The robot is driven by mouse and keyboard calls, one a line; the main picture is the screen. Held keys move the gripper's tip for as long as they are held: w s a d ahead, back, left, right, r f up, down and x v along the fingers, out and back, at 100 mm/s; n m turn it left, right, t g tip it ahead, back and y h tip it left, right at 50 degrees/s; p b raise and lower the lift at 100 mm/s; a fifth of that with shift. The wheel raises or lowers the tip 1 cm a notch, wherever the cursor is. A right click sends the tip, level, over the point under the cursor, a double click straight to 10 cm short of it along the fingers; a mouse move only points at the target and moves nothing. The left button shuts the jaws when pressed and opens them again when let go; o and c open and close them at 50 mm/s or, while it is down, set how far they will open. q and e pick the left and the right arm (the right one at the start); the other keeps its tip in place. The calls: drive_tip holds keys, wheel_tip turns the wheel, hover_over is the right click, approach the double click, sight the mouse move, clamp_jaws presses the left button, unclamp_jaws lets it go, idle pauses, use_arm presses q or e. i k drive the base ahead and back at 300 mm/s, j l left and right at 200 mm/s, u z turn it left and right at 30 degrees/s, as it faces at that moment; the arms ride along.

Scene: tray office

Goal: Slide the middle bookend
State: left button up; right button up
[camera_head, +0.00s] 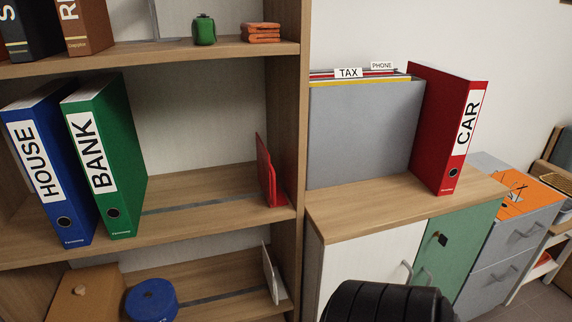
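A red bookend (267,178) stands upright at the right end of the middle shelf (200,190), close to the shelf's right side wall. A grey slot or rail runs along that shelf, from beside the green binder towards the bookend. A white bookend (270,274) stands at the right end of the lower shelf. Blue HOUSE (76,205) and green BANK (124,190) binders lean at the left of the middle shelf, well apart from the red bookend. Neither of my grippers shows.
The middle shelf is bare between the green binder and the red bookend. A blue round container (151,300) is on the lower shelf. A grey file box (360,135) and red CAR binder (445,130) stand on the cabinet (350,212). A black rounded shape fills the bottom edge.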

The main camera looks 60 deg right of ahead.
sight(274, 195)
drive_tip(key=z, duration=1.85)
drive_tip(key=i+j+u, duration=0.25)
drive_tip(key=k+j, duration=0.1)
